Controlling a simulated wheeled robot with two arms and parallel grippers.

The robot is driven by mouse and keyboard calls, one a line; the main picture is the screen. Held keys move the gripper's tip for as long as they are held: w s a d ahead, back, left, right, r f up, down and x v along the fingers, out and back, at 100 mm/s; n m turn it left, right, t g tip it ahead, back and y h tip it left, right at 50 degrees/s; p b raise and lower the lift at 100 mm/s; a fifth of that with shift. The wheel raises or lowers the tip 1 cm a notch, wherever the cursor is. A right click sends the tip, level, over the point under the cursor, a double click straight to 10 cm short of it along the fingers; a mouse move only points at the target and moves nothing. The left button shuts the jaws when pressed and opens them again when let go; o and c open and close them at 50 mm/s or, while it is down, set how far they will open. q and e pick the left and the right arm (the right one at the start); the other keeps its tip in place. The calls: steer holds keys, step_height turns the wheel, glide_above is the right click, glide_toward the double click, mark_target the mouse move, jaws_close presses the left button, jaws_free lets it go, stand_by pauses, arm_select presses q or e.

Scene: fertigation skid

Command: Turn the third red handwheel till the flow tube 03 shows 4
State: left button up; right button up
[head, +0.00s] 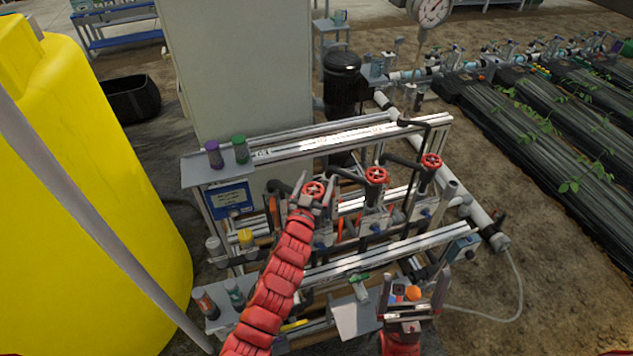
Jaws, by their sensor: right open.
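Three red handwheels stand in a row on the skid: a left one (314,189), a middle one (377,175) and a right one (431,161), the third from the left. My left gripper (316,187) is at the left handwheel, with its fingers on either side of the wheel. I cannot tell whether they touch it. My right gripper (415,285) is open in front of the skid's lower right part, well below the right handwheel. Narrow upright tubes with orange parts show behind the lower rail, but their labels and readings are too small to read.
A large yellow tank (90,200) fills the left side. Purple (213,153) and green (240,148) capped bottles stand on the skid's upper left shelf. An orange cap (413,293) shows by my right gripper. A pale hose (515,300) lies on the soil at right.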

arm_select(q)
steer(key=c, duration=0.9)
steer(key=n+y+b, duration=0.1)
steer(key=b, duration=0.4)
steer(key=f+y+b, duration=0.1)
steer(key=b, duration=0.3)
steer(key=n+y+b, duration=0.1)
steer(key=b, duration=0.4)
steer(key=shift+a+f+n+t+y+b, duration=0.2)
steer(key=shift+a+n+t+y+b, duration=0.1)
steer(key=shift+t+y, duration=0.1)
steer(key=n+y+b, duration=0.2)
steer(key=y+b, duration=0.1)
steer(key=b, duration=0.3)
steer(key=a+n+g+y+b, duration=0.1)
steer(key=y+b, duration=0.2)
steer(key=b, duration=0.3)
steer(key=n+y+b, duration=0.2)
steer(key=b, duration=0.4)
steer(key=shift+s+a+r+n+g+y, duration=0.1)
steer(key=shift+a+r+n+g+y, duration=0.1)
steer(key=shift+r+n+g+y, duration=0.15)
steer(key=shift+a+r+n+g+y+b, duration=0.25)
steer(key=shift+n+g+y+b, duration=0.2)
steer(key=shift+y+b, duration=0.4)
steer(key=shift+r, duration=0.1)
steer(key=o, duration=1.3)
steer(key=shift+c, duration=0.2)
steer(key=shift+s, duration=0.1)
